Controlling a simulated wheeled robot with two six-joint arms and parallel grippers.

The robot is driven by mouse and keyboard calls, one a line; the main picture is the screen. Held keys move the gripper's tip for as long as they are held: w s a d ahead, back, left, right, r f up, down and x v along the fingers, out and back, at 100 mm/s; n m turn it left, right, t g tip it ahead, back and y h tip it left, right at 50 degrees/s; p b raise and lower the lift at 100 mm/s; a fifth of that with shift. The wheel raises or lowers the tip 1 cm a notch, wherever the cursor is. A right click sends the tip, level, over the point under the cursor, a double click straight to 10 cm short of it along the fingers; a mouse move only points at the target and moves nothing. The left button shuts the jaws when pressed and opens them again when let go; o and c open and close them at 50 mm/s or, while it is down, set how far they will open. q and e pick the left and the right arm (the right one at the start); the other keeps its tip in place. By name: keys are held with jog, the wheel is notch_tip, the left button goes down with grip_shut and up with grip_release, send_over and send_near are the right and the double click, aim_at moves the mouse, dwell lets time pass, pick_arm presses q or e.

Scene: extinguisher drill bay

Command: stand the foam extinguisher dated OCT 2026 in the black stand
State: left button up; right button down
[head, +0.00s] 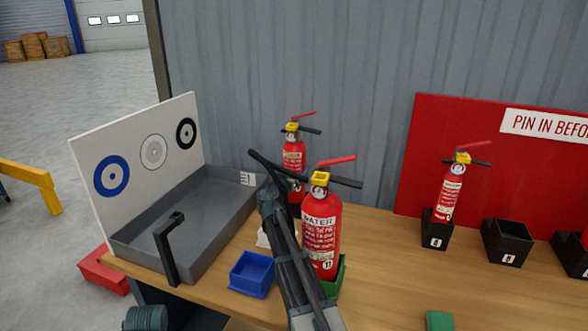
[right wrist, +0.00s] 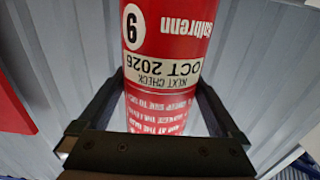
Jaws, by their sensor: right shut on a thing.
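My right gripper (head: 272,170) is shut around a red extinguisher (head: 293,152) with a yellow collar, behind the water extinguisher (head: 320,232) in the head view. Black stands line the right: one (head: 436,232) holds a red extinguisher (head: 452,190), the middle one (head: 507,243) is empty, and another (head: 571,255) is at the edge.
The water extinguisher, number 11, stands in a green stand (head: 341,280), close beside my right arm. An empty blue stand (head: 251,274) is left of it. The bench centre-right is mostly clear.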

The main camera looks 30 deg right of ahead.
jog(key=shift+s+a+f+b, duration=0.1)
jog(key=shift+s+f+b, duration=0.4)
jog(key=shift+f+b, duration=0.1)
jog(key=shift+a, duration=0.1)
jog(key=shift+w+d+f+b, duration=0.25)
jog(key=shift+d+f+b, duration=0.05)
jog(key=shift+d+f, duration=0.55)
jog(key=shift+r, duration=0.1)
jog(key=shift+w+a+p, duration=0.15)
jog(key=shift+w+p, duration=0.2)
jog(key=shift+a+b, duration=0.25)
jog(key=shift+b, duration=0.05)
